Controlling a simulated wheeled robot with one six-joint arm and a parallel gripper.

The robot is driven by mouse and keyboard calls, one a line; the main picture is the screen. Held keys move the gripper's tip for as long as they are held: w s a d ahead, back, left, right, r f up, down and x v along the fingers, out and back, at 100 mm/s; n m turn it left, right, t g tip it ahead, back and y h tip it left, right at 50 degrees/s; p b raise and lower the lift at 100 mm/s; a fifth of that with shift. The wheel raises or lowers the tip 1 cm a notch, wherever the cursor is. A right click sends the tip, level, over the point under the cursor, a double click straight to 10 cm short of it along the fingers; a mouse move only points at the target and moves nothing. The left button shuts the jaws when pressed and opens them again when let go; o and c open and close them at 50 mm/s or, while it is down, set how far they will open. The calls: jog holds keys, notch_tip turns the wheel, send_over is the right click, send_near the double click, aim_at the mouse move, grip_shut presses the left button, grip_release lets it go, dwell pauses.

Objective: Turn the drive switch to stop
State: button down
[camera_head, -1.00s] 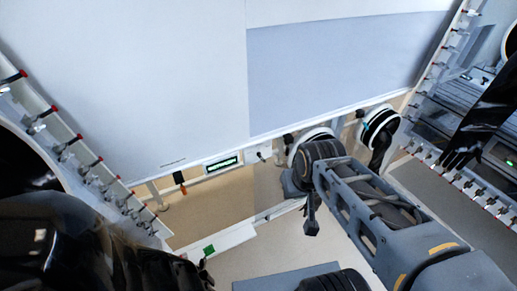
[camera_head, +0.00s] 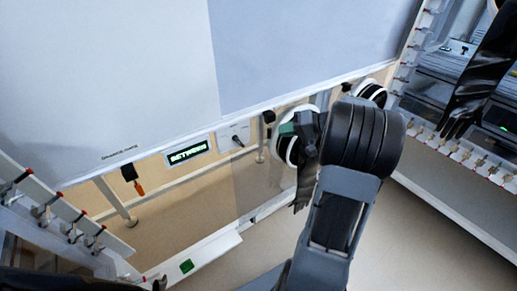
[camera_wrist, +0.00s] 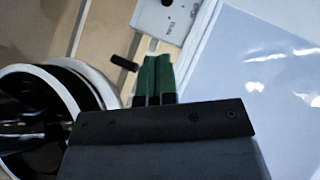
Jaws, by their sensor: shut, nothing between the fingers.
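The drive switch (camera_head: 235,138) is a small dark lever on a white plate on the front rail, right of a lit green display (camera_head: 187,152) that seems to read "BETWEEN". The lever slants down to the right. My gripper (camera_head: 286,129) is to the right of the switch, apart from it. In the wrist view my gripper's green fingers (camera_wrist: 154,72) are together with nothing between them. A white plate (camera_wrist: 178,28) with small print, likely the switch's, shows beyond them, cut by the top edge; its lever is not clear there.
A black fitting (camera_head: 268,117) sits between switch and gripper. A round glove port (camera_head: 291,139) is behind my gripper and another (camera_head: 370,92) is farther right. An orange-handled item (camera_head: 138,186) hangs left of the display. Black gloves hang at right.

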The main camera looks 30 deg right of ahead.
aim_at(240, 142)
jog(key=s+a+f+b+x, duration=0.1)
jog(key=x, duration=1.1)
jog(key=shift+s, duration=0.25)
jog(key=shift+f, duration=0.1)
jog(key=shift+b, duration=0.3)
